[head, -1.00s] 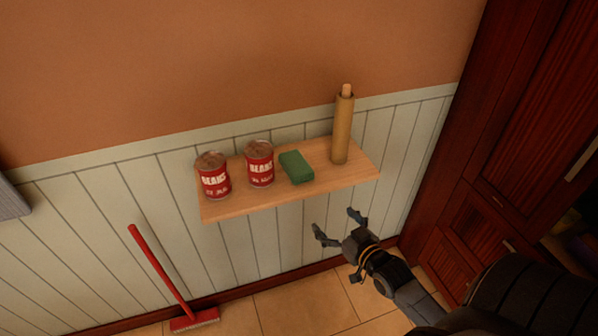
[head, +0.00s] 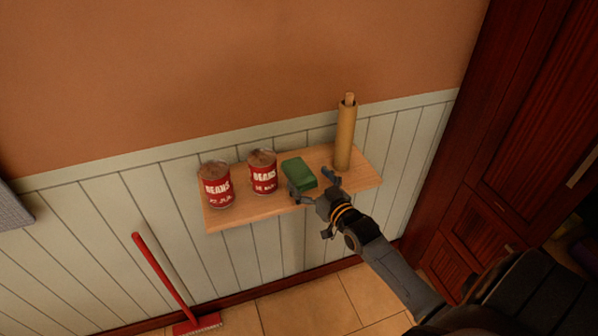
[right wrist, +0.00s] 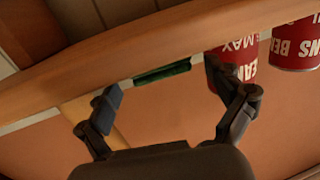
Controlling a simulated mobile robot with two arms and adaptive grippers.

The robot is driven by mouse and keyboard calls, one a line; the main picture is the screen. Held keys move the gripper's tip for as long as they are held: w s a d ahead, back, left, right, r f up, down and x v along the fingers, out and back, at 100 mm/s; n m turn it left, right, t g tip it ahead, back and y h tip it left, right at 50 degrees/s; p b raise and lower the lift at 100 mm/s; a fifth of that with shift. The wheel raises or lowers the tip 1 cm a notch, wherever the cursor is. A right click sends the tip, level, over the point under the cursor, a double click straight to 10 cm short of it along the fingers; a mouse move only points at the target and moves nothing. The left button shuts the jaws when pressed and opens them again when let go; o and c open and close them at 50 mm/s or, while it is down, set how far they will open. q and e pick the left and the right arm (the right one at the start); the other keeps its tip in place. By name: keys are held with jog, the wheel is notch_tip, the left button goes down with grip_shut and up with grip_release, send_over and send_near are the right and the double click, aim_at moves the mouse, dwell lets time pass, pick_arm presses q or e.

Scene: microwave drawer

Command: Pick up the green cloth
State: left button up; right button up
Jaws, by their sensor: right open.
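The green cloth (head: 298,173) is a folded block lying on the wooden wall shelf (head: 240,216), between a bean can and the rolling pin. My right gripper (head: 312,186) is open and empty at the shelf's front edge, just in front of the cloth. One finger overlaps the cloth's near edge in the head view; I cannot tell whether it touches. In the right wrist view the cloth (right wrist: 162,74) shows as a thin green strip beyond the shelf edge, between the open fingers (right wrist: 172,95). My left gripper is not in view.
Two red bean cans (head: 216,186) (head: 263,174) stand left of the cloth. An upright rolling pin (head: 345,135) stands to its right. A red broom (head: 163,275) leans on the wall below. A dark wooden cabinet (head: 500,150) stands at the right.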

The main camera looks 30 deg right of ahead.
aim_at(302, 173)
jog(key=w, duration=0.4)
jog(key=shift+f, duration=0.3)
jog(key=shift+s, duration=0.15)
jog(key=shift+c, duration=1.4)
jog(key=c, duration=0.9)
jog(key=shift+r, duration=0.15)
